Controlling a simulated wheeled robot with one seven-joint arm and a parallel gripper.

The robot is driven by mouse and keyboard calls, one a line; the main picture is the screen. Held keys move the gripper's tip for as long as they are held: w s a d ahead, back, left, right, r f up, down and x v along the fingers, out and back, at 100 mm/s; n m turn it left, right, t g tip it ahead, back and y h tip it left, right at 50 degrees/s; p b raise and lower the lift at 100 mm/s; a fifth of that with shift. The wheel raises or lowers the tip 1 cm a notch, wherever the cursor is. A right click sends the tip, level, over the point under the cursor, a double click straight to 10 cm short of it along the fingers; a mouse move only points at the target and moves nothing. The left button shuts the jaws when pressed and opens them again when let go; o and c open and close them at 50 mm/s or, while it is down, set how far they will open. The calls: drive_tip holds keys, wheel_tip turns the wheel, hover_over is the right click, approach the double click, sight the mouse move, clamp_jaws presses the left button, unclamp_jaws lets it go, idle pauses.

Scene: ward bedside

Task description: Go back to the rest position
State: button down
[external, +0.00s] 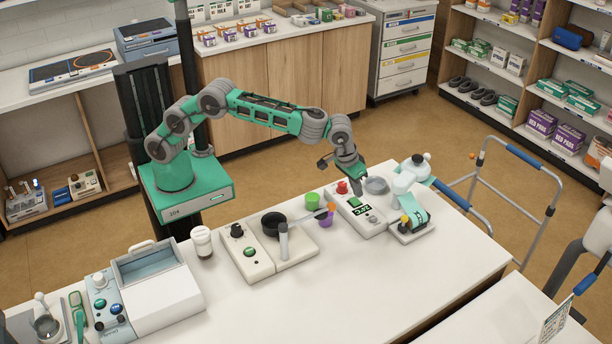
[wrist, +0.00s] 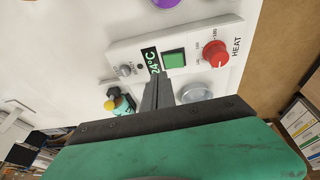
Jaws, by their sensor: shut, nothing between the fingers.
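My gripper (external: 357,187) is at the end of my green and grey arm, stretched out to the right over the white table. It is shut and empty, close above the white heating device (external: 359,219). In the wrist view the shut fingers (wrist: 160,90) lie in front of that device, which has a red HEAT knob (wrist: 215,53), a green button (wrist: 174,60) and a display reading 24°C. A clear round dish (external: 376,185) sits at the device's far end. I cannot tell whether the fingertips touch the device.
A white and teal machine (external: 414,195) stands just right of my gripper. Green (external: 312,201) and purple (external: 325,219) cups and a device with a dark bowl (external: 273,223) stand to the left. A walking frame (external: 520,155) stands beyond the table. The front of the table (external: 330,300) is clear.

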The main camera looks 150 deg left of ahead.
drive_tip(key=w+d+r+p, duration=0.2)
drive_tip(key=w+d+r, duration=0.1)
drive_tip(key=r, duration=0.6)
drive_tip(key=s+d+r+m+t, duration=0.1)
drive_tip(key=d+r+m, duration=0.25)
drive_tip(key=d, duration=0.65)
drive_tip(key=s+d+r+m+t, duration=0.15)
drive_tip(key=d+m, duration=0.25)
drive_tip(key=d, duration=0.7)
drive_tip(key=s+d+f+m+h, duration=0.1)
drive_tip(key=s+d+f+m, duration=0.3)
drive_tip(key=s+d, duration=0.5)
drive_tip(key=s+d+f+m+h, duration=0.2)
drive_tip(key=s+d+f+m, duration=0.2)
drive_tip(key=s+d, duration=0.5)
drive_tip(key=d+m, duration=0.2)
drive_tip(key=d, duration=0.2)
drive_tip(key=shift+s+d+f, duration=0.15)
drive_tip(key=shift+f, duration=0.1)
drive_tip(key=shift+t, duration=0.25)
